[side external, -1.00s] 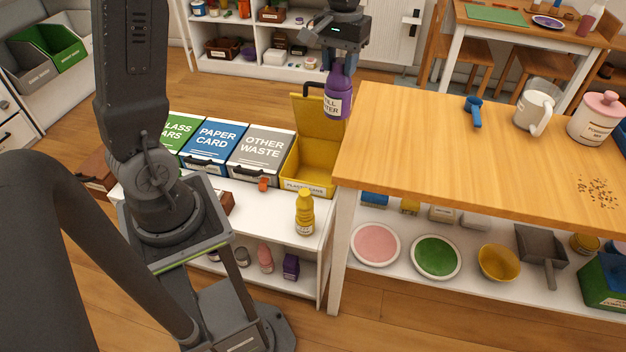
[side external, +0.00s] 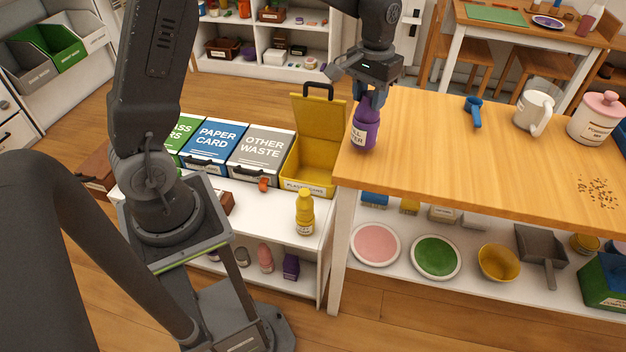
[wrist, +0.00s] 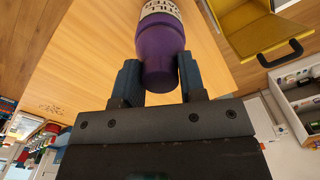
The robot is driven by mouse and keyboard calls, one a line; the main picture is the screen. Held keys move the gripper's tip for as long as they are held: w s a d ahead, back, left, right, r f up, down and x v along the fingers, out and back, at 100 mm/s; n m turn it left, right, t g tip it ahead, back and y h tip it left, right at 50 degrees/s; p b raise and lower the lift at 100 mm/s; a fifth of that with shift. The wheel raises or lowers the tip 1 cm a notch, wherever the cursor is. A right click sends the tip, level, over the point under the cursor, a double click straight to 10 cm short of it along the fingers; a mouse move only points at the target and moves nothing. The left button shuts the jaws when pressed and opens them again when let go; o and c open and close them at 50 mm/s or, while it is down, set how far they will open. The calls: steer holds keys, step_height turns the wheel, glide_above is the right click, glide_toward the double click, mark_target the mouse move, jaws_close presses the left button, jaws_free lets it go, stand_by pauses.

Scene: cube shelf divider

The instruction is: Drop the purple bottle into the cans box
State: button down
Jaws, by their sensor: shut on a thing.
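The purple bottle (side external: 366,126) with a white label is held upright at the left end of the wooden table, near its edge. I cannot tell whether its base touches the tabletop. My gripper (side external: 369,91) is shut on the bottle's upper part; the wrist view shows the bottle (wrist: 161,50) between the two fingers (wrist: 158,80). The yellow cans box (side external: 308,172) stands left of the table with its lid up, its front label partly legible. It also shows at the upper right of the wrist view (wrist: 246,32).
Closed bins, blue (side external: 214,142) and grey (side external: 262,151), stand left of the yellow box. A yellow bottle (side external: 305,212) stands on the white shelf in front of it. A blue scoop (side external: 473,111), white mug (side external: 533,110) and pink-lidded jar (side external: 597,118) are on the table (side external: 440,150).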

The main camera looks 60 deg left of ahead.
steer(key=r, duration=0.3)
steer(key=a+r, duration=0.1)
steer(key=r, duration=0.1)
steer(key=shift+w+r, duration=0.1)
steer(key=shift+w, duration=0.15)
steer(key=w+a, duration=0.2)
steer(key=a, duration=1.2)
steer(key=w+a, duration=0.2)
steer(key=a, duration=1.1)
step_height(320, 180, down, 35)
steer(key=shift+a, duration=0.15)
steer(key=shift+s, duration=0.1)
